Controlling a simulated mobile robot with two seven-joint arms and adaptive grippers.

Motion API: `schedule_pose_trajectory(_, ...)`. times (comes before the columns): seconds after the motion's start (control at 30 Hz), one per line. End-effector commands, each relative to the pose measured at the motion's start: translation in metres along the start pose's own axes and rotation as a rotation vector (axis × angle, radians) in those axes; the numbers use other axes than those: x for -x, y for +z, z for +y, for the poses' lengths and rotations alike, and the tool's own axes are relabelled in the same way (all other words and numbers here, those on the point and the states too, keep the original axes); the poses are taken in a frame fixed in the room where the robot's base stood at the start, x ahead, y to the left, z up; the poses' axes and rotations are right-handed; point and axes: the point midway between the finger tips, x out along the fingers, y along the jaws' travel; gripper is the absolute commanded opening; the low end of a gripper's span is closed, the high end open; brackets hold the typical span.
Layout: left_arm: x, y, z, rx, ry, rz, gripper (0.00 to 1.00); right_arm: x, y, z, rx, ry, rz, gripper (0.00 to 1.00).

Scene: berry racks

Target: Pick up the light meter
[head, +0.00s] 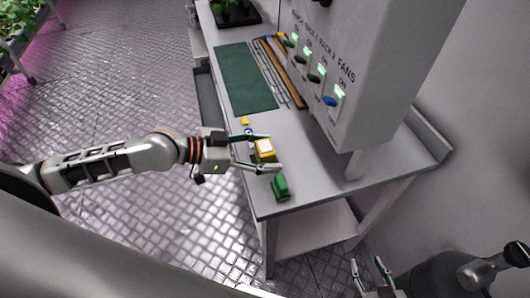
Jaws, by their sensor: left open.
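A small yellow device with a white top, seemingly the light meter (264,146), lies on the grey bench near its front edge. My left gripper (270,154) reaches in from the left and is open, with one finger on the far side of the device and one on the near side. I cannot tell whether either finger touches it. My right gripper (367,262) is at the bottom right, low and away from the bench, with its fingers apart and nothing between them.
A green object (281,187) lies on the bench close to my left gripper's near finger. Small yellow (245,120) and blue (248,131) items lie beyond. A green mat (247,78), rods, and a switch box (360,60) stand farther back. The bench's near right end is clear.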

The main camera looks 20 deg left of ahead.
Motion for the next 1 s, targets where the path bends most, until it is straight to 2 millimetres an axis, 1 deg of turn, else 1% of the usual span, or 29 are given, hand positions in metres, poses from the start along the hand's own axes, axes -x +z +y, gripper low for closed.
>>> schedule_pose_trajectory(0.1, 0.0, 0.0, 0.0, 0.0, 0.0, 0.0, 0.6, 0.0, 0.002, 0.0, 0.0, 0.0, -0.003, 0.4)
schedule_pose_trajectory(0.13, 0.0, 0.0, 0.0, 0.0, 0.0, 0.0, 0.57, 0.0, 0.002, 0.0, 0.0, 0.0, -0.003, 0.4)
schedule_pose_trajectory(0.17, 0.0, 0.0, 0.0, 0.0, 0.0, 0.0, 0.49, -0.001, 0.003, 0.0, 0.001, 0.0, -0.004, 0.4)
schedule_pose_trajectory(0.2, 0.0, 0.0, 0.0, 0.0, 0.0, 0.0, 0.39, -0.001, 0.003, 0.0, 0.0, 0.0, -0.005, 0.4)
schedule_pose_trajectory(0.3, 0.0, 0.0, 0.0, 0.0, 0.0, 0.0, 0.15, -0.001, 0.004, 0.0, 0.001, -0.001, -0.006, 0.4)
schedule_pose_trajectory(0.6, 0.001, -0.001, 0.0, 0.0, 0.0, 0.001, 0.15, -0.001, 0.003, 0.0, 0.001, 0.0, -0.005, 0.4)
schedule_pose_trajectory(0.73, 0.002, -0.006, 0.0, -0.001, 0.0, 0.002, 0.15, 0.0, 0.001, 0.0, 0.001, 0.0, -0.004, 0.4)
schedule_pose_trajectory(0.87, 0.007, -0.018, 0.0, -0.003, 0.0, 0.003, 0.15, 0.002, -0.003, 0.001, 0.001, 0.0, -0.001, 0.4)
schedule_pose_trajectory(0.97, 0.014, -0.032, 0.0, -0.004, 0.0, 0.002, 0.15, 0.004, -0.008, 0.002, 0.001, 0.001, 0.003, 0.4)
schedule_pose_trajectory(1.0, 0.017, -0.041, 0.0, -0.004, 0.0, 0.004, 0.15, 0.004, -0.01, 0.002, 0.002, 0.001, 0.004, 0.4)
